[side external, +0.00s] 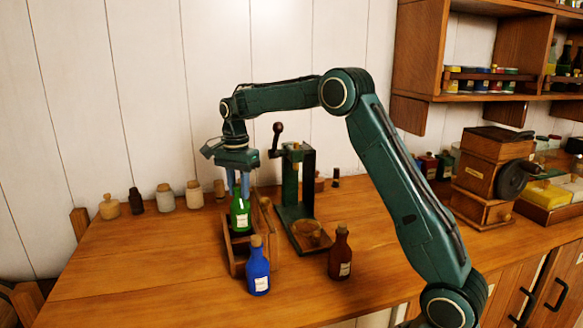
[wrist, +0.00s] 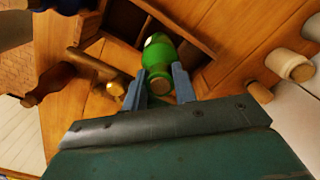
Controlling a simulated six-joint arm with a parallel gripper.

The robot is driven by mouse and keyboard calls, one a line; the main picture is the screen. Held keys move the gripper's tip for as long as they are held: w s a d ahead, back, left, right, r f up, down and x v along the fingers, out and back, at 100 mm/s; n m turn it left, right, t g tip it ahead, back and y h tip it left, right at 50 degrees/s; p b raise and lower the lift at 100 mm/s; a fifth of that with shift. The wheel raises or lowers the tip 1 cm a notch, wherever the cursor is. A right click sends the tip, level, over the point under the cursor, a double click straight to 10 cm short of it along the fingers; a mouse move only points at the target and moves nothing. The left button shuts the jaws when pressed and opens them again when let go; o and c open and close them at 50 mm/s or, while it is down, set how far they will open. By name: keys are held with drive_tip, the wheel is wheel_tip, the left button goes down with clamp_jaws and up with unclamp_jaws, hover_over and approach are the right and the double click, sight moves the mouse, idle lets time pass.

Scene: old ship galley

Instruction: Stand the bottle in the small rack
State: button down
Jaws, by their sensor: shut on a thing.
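The green bottle (side external: 240,217) has a white label and is upright under my gripper (side external: 238,188). My gripper points down and is shut on the bottle's neck. In the wrist view, the fingers (wrist: 159,84) sit on both sides of the neck, and the green body (wrist: 160,55) shows beyond them. The small wooden rack (side external: 238,268) is directly below and around the bottle's lower part. In the wrist view, the bottle lines up with an opening in the rack (wrist: 198,44). I cannot tell whether its base touches the rack's floor.
A blue bottle (side external: 258,268) stands close to the rack's front. A brown bottle (side external: 340,254) stands to the right, by a green lever stand (side external: 296,205). Several jars (side external: 165,198) line the wall at left. The counter's left front (side external: 140,270) is clear.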

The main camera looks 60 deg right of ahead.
sight(239, 204)
drive_tip(key=shift+f, duration=2.6)
drive_tip(key=c, duration=1)
unclamp_jaws()
drive_tip(key=shift+c, duration=0.2)
wheel_tip(239, 204, up, 14)
drive_tip(key=shift+f, duration=0.1)
